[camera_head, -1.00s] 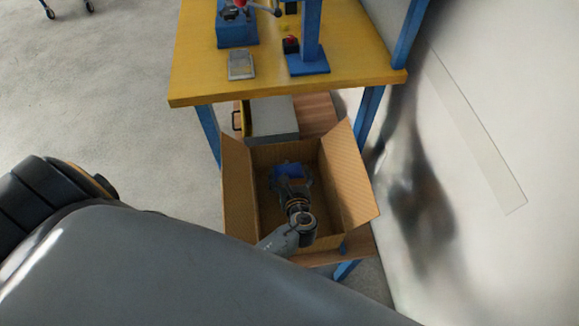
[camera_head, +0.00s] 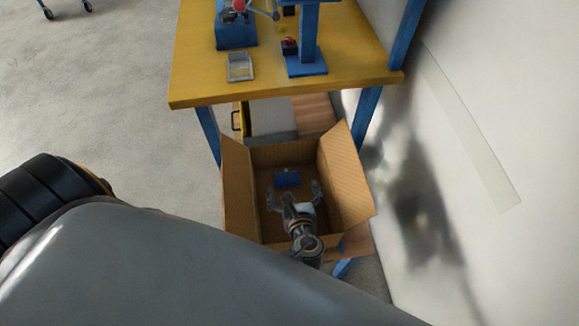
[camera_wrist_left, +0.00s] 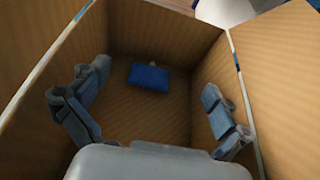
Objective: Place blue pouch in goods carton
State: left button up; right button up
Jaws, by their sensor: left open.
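The blue pouch (camera_head: 287,179) lies on the bottom of the goods carton (camera_head: 238,190), toward its back wall. The pouch also shows in the left wrist view (camera_wrist_left: 149,77), flat on the carton floor and apart from the fingers. The carton is open, with its side flaps spread outward. My left gripper (camera_head: 294,190) is inside the carton opening, in front of and above the pouch. Its fingers are spread wide and empty, as the left wrist view (camera_wrist_left: 155,105) also shows. My right gripper is in neither view.
The carton stands on a low wooden shelf (camera_head: 318,108) below a yellow workbench (camera_head: 200,80) with blue legs. A grey box (camera_head: 272,118) sits behind it. A blue press (camera_head: 305,62) and a small tray (camera_head: 240,67) stand on the bench. A pale wall is at the right.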

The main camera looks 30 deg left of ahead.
pick_arm(q)
jog(key=shift+v, duration=2.15)
